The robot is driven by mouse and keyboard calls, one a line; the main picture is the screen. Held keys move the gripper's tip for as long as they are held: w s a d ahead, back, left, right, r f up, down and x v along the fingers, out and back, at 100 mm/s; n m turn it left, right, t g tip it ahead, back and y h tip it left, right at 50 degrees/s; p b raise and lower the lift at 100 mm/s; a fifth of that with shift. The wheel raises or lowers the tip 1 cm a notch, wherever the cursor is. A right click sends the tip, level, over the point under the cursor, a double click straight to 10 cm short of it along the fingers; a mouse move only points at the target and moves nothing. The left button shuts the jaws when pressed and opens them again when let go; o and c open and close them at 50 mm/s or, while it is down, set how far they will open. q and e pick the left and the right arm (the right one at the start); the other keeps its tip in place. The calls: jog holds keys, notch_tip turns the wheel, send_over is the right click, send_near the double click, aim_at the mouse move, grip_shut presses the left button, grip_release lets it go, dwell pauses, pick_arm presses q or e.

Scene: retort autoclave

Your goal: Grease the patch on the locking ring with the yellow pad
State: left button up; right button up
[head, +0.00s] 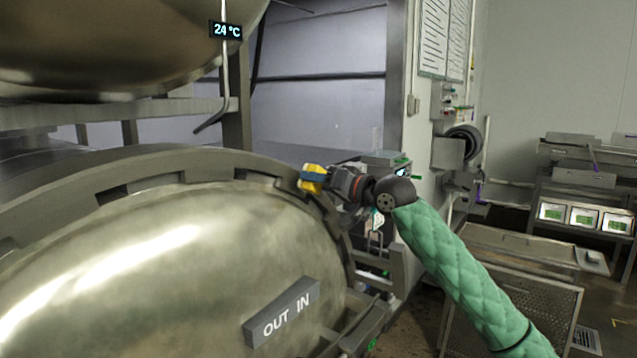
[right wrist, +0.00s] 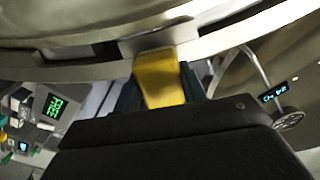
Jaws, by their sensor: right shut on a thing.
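The yellow pad (head: 312,178) is at the upper right of the grey locking ring (head: 221,165), which runs around the domed metal door. My right gripper (head: 328,180) is shut on the pad, with its arm coming in from the lower right. In the right wrist view the yellow pad (right wrist: 158,78) reaches from the gripper up to the ring's edge (right wrist: 215,45) and seems to touch it. Whether it presses on the ring is hard to tell. I cannot make out the patch on the ring. My left gripper is not in view.
The domed door (head: 160,270) fills the lower left, with an OUT IN plate (head: 282,313) standing out from it. Another metal vessel (head: 110,45) hangs above at the upper left.

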aim_at(290, 175)
jog(key=shift+w+a, duration=0.45)
jog(key=shift+a, duration=0.15)
dwell(0.3)
jog(key=shift+s+r+p, duration=0.1)
jog(key=shift+p, duration=0.25)
